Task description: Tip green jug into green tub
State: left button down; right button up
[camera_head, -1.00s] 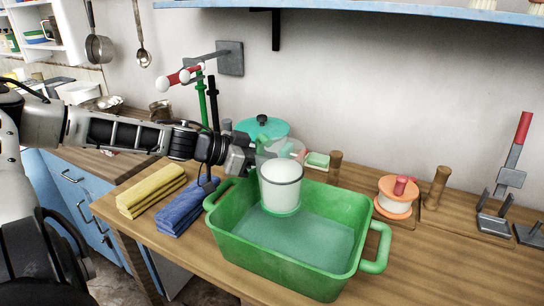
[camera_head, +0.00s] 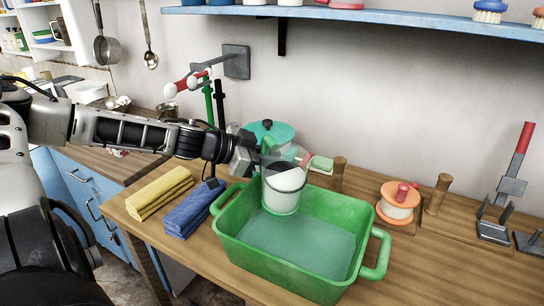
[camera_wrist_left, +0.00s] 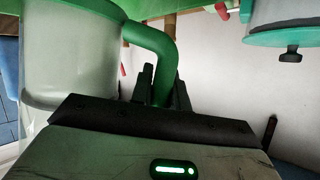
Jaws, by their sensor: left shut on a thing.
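The green jug (camera_head: 285,192) has a clear body, a green handle and white contents. It is held over the green tub (camera_head: 233,240), tilted a little to the right. No stream from its rim shows. My left gripper (camera_head: 262,154) is shut on the jug's handle, left of the body. In the left wrist view the fingers (camera_wrist_left: 161,88) close around the green handle (camera_wrist_left: 152,40), with the jug's clear body (camera_wrist_left: 70,60) at the left. The tub stands on the wooden counter, with a greenish, watery-looking floor. My right gripper is out of view.
Yellow (camera_head: 160,192) and blue (camera_head: 192,208) folded cloths lie left of the tub. A teal lidded pot (camera_head: 285,133) stands behind the jug. An orange-and-white spool-like thing (camera_head: 398,203) and wooden pegs stand right. A blue shelf (camera_head: 350,14) hangs above.

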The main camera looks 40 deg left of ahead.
pick_arm(q)
jog(key=shift+r, duration=0.1)
jog(key=r+m+y+p, duration=0.1)
jog(key=p, duration=0.2)
jog(key=shift+r, duration=0.4)
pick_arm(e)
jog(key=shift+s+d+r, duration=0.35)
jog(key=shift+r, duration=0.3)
pick_arm(q)
jog(key=shift+w+r, duration=0.1)
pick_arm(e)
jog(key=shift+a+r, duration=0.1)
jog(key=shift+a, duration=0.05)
pick_arm(q)
jog(key=shift+d+r+m+t+y+p, duration=0.15)
jog(key=shift+r+m+t+y+p, duration=0.25)
jog(key=shift+r+m+y, duration=0.3)
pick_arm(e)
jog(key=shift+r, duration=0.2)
